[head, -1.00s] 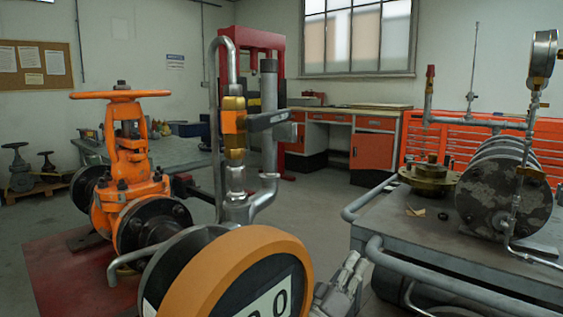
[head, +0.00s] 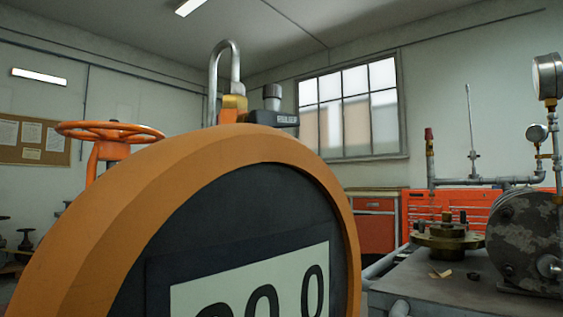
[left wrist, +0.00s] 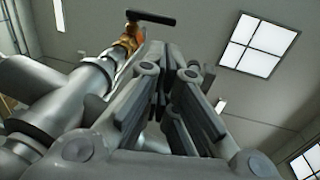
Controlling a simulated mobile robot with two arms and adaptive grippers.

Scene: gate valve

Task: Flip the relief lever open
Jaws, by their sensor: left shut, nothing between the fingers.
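The relief lever (head: 270,119) is a dark handle with pale lettering. In the head view it sticks out to the right, about level, from the brass and orange relief valve (head: 233,103) under a bent grey pipe. The lever also shows in the left wrist view (left wrist: 150,18), above the brass valve body (left wrist: 130,40). My left gripper (left wrist: 170,85) is shut and empty, below and apart from the lever in that view. The head view does not show it. The lower valve and pipes are hidden in the head view. My right gripper is not in view.
A large orange-rimmed gauge (head: 180,170) fills the front left of the head view. An orange handwheel (head: 110,132) stands behind it. At right, a grey cart (head: 440,290) carries a brass flange (head: 447,241) and a scuffed metal drum (head: 525,235). A grey pipe (left wrist: 75,95) runs beside my gripper.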

